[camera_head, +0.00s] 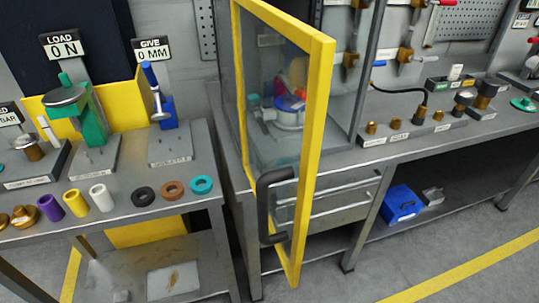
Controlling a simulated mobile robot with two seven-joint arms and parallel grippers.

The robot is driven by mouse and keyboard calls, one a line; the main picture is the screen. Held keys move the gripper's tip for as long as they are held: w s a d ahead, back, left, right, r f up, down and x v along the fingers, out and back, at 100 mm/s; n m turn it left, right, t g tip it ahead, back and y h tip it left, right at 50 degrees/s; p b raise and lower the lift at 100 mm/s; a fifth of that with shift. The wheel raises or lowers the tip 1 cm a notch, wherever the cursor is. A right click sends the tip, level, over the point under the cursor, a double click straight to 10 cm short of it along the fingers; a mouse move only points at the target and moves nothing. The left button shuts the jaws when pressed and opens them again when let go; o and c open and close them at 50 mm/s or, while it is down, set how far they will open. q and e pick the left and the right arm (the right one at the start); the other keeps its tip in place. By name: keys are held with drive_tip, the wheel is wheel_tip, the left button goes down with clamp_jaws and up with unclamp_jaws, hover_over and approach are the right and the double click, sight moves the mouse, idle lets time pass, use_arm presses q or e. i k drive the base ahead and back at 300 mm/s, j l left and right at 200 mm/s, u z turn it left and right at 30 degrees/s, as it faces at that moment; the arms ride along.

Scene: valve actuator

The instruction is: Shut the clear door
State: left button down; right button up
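The clear door (318,140) has a yellow frame and stands open, swung out toward me from the clear-walled cabinet. Its dark handle (264,208) is on the lower part of the door, near the free edge. Through the clear panel, a white and grey device (288,117) with blue and orange parts shows inside the cabinet. Neither of my grippers is in view, and nothing visible touches the door.
A grey bench (125,200) on the left holds test stands, several coloured rings and cylinders. A long bench (420,147) on the right carries brass fittings, with a blue box (402,203) on its lower shelf. The floor (390,265) at front right is clear.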

sight(321, 48)
drive_tip(key=k+j+z, duration=0.15)
drive_tip(key=k+j, duration=0.65)
